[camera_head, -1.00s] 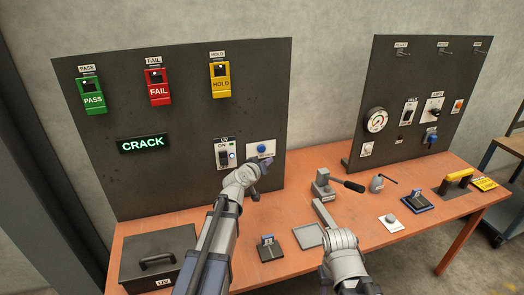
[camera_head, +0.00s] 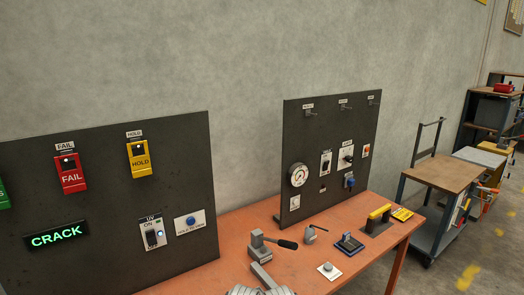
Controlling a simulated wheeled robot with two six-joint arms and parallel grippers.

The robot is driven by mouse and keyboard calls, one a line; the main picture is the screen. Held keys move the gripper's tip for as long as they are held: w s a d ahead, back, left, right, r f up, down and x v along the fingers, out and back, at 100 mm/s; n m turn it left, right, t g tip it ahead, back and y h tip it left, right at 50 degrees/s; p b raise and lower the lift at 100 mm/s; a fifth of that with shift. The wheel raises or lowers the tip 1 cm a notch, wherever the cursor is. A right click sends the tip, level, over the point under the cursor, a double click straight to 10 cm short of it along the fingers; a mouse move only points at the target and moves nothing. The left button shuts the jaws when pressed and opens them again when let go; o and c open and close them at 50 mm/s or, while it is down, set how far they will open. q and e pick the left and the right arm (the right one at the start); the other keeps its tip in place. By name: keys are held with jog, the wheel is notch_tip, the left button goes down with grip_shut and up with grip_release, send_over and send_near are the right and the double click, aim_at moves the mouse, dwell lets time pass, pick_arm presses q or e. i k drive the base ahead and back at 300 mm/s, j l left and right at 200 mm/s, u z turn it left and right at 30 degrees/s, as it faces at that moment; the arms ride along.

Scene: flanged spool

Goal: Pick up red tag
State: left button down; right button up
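The red FAIL tag (camera_head: 71,176) hangs on the left dark panel, under a small FAIL label. A yellow HOLD tag (camera_head: 139,161) hangs to its right, and a green tag (camera_head: 3,195) is cut off at the left edge. My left gripper is out of the frame. Part of my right arm shows at the bottom edge, but its gripper fingers cannot be made out.
The orange bench (camera_head: 235,225) carries a grey lever clamp (camera_head: 262,246), a small lever device (camera_head: 311,235), a blue-edged block (camera_head: 349,244) and a yellow-handled tool (camera_head: 378,217). A second dark panel (camera_head: 330,130) stands behind them. A wheeled cart (camera_head: 440,175) is at right.

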aim_at(73, 181)
jog(key=u, duration=1.5)
